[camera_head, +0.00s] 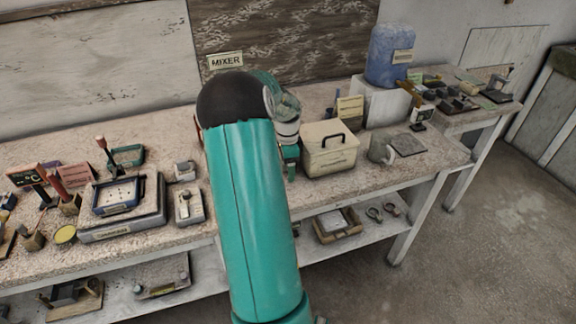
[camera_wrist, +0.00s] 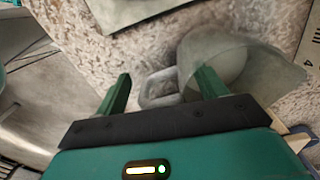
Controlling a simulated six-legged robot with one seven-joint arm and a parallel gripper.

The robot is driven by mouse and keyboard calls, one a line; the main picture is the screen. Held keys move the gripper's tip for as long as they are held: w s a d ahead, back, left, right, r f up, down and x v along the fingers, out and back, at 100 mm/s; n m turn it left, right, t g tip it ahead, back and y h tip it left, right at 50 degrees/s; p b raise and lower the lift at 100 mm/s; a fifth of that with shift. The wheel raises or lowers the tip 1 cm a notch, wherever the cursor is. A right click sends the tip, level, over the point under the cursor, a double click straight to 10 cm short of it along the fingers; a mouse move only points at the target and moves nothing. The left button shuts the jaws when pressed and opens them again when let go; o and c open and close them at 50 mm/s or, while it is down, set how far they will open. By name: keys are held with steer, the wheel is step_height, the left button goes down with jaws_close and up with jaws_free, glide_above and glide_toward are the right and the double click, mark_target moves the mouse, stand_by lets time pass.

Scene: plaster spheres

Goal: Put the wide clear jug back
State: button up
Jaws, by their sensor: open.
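The wide clear jug (camera_head: 378,149) stands upright on the bench, right of the cream box, with its handle on its right side. In the wrist view the jug (camera_wrist: 257,76) is greyish and see-through, with a paler round area inside. Its loop handle (camera_wrist: 147,92) points left. My gripper (camera_wrist: 165,74) is open, with its two green fingers apart. The handle shows between the fingers in the picture, and the right finger overlaps the jug's side. I see no grip on it; the exact gap is unclear. In the head view my arm hides most of the gripper.
The cream box (camera_head: 329,157) stands left of the jug. A thin grey plate (camera_head: 408,145) lies right of it. A blue container (camera_head: 390,62) sits on a white block (camera_head: 379,103) behind. The bench's front edge is close. A lower shelf holds a tray (camera_head: 337,236).

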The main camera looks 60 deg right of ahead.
step_height(320, 180, up, 8)
stand_by(0.5)
steer(key=shift+w+f, duration=0.1)
stand_by(1.7)
